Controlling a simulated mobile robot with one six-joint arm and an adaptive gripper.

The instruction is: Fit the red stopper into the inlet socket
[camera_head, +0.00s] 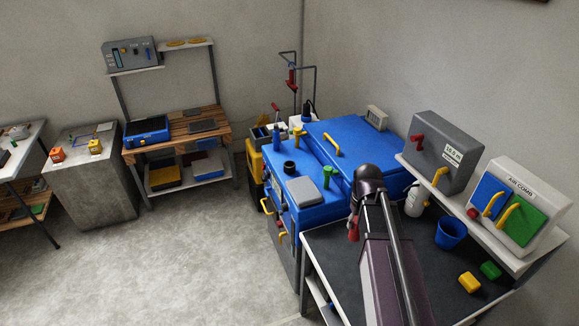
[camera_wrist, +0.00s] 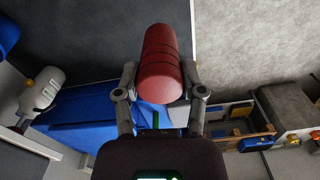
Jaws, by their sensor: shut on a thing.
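The red stopper (camera_wrist: 162,58) is a ribbed cylinder held between the two fingers of my gripper (camera_wrist: 160,82) in the wrist view. In the head view the stopper (camera_head: 353,233) hangs below my gripper (camera_head: 354,220), above the left edge of the dark bench and in front of the blue machine. My arm hides part of the gripper. A black ring-shaped fitting (camera_head: 289,168) stands on top of the blue machine (camera_head: 309,216); I cannot tell whether it is the inlet socket. No other socket is clear in either view.
A green valve (camera_head: 327,175) and a grey lid (camera_head: 304,191) are on the blue machine. The dark bench (camera_head: 345,262) bears a white bottle (camera_head: 416,201), a blue cup (camera_head: 450,233), and yellow (camera_head: 469,282) and green (camera_head: 491,270) blocks. The floor at left is clear.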

